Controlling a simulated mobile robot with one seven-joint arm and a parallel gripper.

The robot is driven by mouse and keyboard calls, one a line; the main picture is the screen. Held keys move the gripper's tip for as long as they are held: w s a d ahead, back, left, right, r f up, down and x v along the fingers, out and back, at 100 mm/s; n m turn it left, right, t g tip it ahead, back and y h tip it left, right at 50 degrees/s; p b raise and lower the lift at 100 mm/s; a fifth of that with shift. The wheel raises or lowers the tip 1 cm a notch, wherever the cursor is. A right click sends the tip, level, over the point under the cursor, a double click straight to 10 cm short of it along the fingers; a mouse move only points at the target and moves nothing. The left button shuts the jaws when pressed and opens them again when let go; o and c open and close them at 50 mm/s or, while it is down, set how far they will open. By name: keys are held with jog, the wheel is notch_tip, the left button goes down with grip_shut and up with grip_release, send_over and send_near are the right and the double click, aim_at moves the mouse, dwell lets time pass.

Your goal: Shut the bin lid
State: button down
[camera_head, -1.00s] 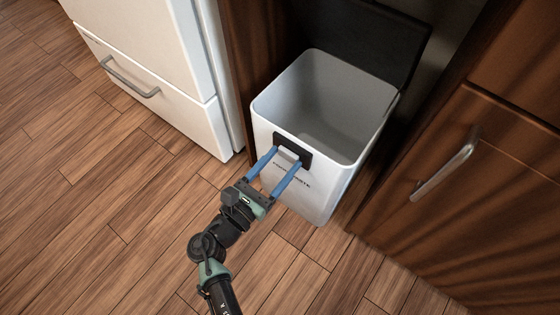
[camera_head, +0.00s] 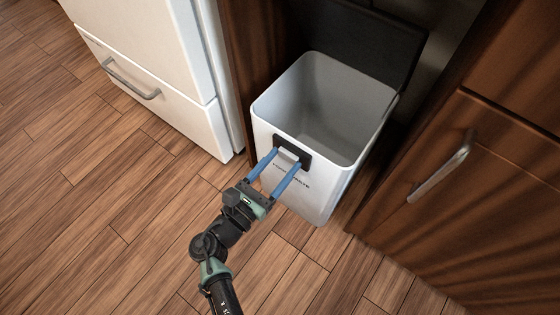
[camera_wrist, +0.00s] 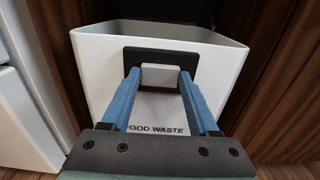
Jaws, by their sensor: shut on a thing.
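The white bin (camera_head: 345,85) stands between the white appliance and the wooden cabinet, with its top open and its inside empty as far as I can see. Its dark lid (camera_head: 355,45) stands raised behind the opening. The front carries a black plate with a light grey latch tab (camera_head: 288,154); the tab also shows in the wrist view (camera_wrist: 160,75) above the words FOOD WASTE. My gripper (camera_head: 287,160) reaches the bin's front from below left. Its blue fingers are shut on the latch tab, one on each side.
A white appliance (camera_head: 150,60) with a drawer handle stands to the left. A brown cabinet (camera_head: 480,190) with a metal handle (camera_head: 441,168) stands close on the right. The wooden floor (camera_head: 110,200) in front is clear.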

jog(key=shift+c, duration=0.6)
grip_release()
jog(key=p+v, duration=0.4)
jog(key=v, duration=0.9)
jog(key=shift+p, duration=0.4)
